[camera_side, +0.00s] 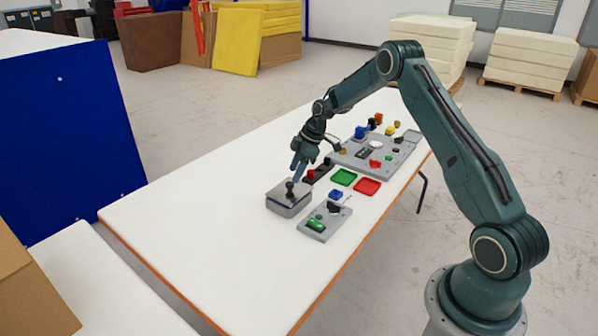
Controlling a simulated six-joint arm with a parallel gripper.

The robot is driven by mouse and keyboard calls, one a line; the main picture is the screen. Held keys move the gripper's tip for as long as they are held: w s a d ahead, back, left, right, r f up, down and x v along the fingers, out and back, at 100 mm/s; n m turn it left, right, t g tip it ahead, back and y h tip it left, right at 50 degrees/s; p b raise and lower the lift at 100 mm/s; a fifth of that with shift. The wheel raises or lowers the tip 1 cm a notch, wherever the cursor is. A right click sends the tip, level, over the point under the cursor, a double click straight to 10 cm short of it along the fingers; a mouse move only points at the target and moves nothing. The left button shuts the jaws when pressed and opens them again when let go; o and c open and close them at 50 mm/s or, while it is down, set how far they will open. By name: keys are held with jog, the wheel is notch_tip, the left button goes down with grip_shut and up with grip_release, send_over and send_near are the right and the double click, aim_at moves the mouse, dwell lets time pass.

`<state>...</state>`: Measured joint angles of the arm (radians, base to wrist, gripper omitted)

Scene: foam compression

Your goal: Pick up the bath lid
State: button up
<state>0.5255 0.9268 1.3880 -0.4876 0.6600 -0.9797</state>
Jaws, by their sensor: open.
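The bath lid (281,192) is a flat grey cover with a dark knob (290,186) on top. It appears to sit on a grey metal bath (290,209) on the white table. My gripper (293,178) is open and points down at the knob from just above it. The fingertips overlap the knob in this view, and I cannot tell whether they touch it.
A grey board (318,221) with a green part lies right of the bath. A green tray (344,177) and a red tray (367,186) lie behind it. A larger grey board (353,161) with several parts is farther back. The table's left side is clear.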

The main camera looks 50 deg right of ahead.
aim_at(290, 183)
jog(key=shift+x, duration=2.3)
jog(key=shift+d, duration=0.1)
grip_shut()
